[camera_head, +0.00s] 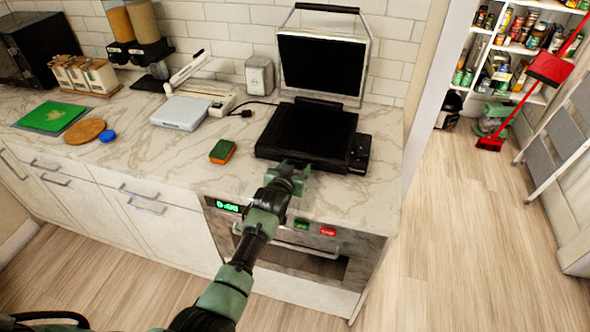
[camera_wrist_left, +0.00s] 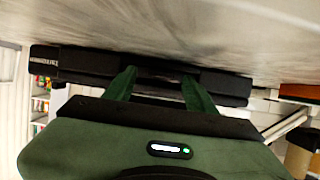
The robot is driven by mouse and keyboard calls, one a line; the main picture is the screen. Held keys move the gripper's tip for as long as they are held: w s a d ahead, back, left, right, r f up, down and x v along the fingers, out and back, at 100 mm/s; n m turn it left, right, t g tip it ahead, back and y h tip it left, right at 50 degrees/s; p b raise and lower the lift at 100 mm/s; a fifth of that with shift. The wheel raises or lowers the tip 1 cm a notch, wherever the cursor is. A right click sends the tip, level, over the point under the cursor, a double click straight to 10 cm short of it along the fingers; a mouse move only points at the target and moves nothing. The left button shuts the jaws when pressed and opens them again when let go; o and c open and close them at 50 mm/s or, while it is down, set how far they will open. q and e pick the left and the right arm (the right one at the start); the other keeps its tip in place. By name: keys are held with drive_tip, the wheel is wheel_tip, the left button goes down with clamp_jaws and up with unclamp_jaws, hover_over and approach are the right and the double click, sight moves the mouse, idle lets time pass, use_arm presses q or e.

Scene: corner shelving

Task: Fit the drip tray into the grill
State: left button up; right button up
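The grill (camera_head: 308,132) is a black, flat-topped appliance on the marble counter, with a raised lid (camera_head: 322,64) and bar handle behind it. My left gripper (camera_head: 290,174) is at the counter's front edge, just before the grill's front. In the left wrist view, its two green fingers (camera_wrist_left: 160,86) are spread apart, pointing at the grill's black front (camera_wrist_left: 85,64). A dark stretch of that front shows between the fingertips; I cannot tell whether they touch it. I cannot make out the drip tray as a separate piece from the black front. My right gripper is not in view.
A green-and-orange sponge (camera_head: 222,151) lies left of the grill. A white scale (camera_head: 181,113), a round wooden board (camera_head: 86,131) and a blue lid (camera_head: 108,136) are farther left. An oven front (camera_head: 296,247) is below. The counter between sponge and grill is clear.

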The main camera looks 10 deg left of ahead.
use_arm(q)
drive_tip(key=shift+s, duration=0.1)
drive_tip(key=shift+b+v, duration=0.35)
drive_tip(key=shift+v, duration=3.5)
